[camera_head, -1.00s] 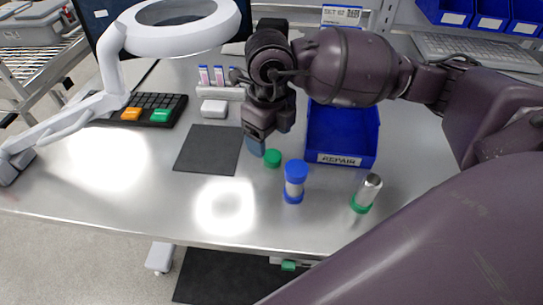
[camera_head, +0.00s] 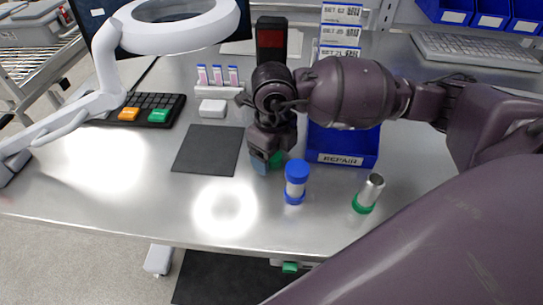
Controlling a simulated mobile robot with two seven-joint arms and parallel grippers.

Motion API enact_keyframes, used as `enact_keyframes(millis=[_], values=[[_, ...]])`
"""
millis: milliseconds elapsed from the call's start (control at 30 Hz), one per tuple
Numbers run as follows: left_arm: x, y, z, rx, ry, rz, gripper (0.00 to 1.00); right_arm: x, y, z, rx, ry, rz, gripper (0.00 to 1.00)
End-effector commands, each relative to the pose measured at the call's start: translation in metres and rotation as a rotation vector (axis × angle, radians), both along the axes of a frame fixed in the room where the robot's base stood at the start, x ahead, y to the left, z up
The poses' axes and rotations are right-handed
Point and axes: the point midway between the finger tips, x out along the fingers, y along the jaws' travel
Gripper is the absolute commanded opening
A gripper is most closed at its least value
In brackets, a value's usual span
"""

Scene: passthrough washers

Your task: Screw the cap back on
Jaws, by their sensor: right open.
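A green cap (camera_head: 276,160) lies on the metal table, partly hidden by my right gripper. My right gripper (camera_head: 265,163) points down and is open, right at the cap; whether its fingers touch the cap I cannot tell. A silver cylinder with a green lower end (camera_head: 371,190) stands slightly tilted at the right, apart from the gripper. A container with a blue top and blue base (camera_head: 296,183) stands upright just right of and in front of the gripper. My left gripper is not in view.
A blue REPAIR bin (camera_head: 341,158) stands behind the containers. A dark mat (camera_head: 206,150) lies left of the gripper. A magnifier lamp (camera_head: 176,34), a keypad with orange and green keys (camera_head: 150,108) and a small white box (camera_head: 212,108) are farther left. The front table area is clear.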

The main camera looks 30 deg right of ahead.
Motion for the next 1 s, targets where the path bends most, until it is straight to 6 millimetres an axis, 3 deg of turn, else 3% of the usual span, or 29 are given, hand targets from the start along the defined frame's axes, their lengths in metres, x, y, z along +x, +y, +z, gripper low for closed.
enact_keyframes(millis=[333, 667, 1000], values=[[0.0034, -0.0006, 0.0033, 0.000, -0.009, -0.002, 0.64, 0.0003, 0.0003, -0.0004, 0.001, -0.003, 0.000, 0.75], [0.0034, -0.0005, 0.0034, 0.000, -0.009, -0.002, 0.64, 0.0003, 0.0003, -0.0004, 0.001, -0.002, 0.000, 0.25], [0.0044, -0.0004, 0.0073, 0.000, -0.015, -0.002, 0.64, 0.0004, 0.0004, 0.0041, 0.000, -0.004, 0.000, 0.22]])
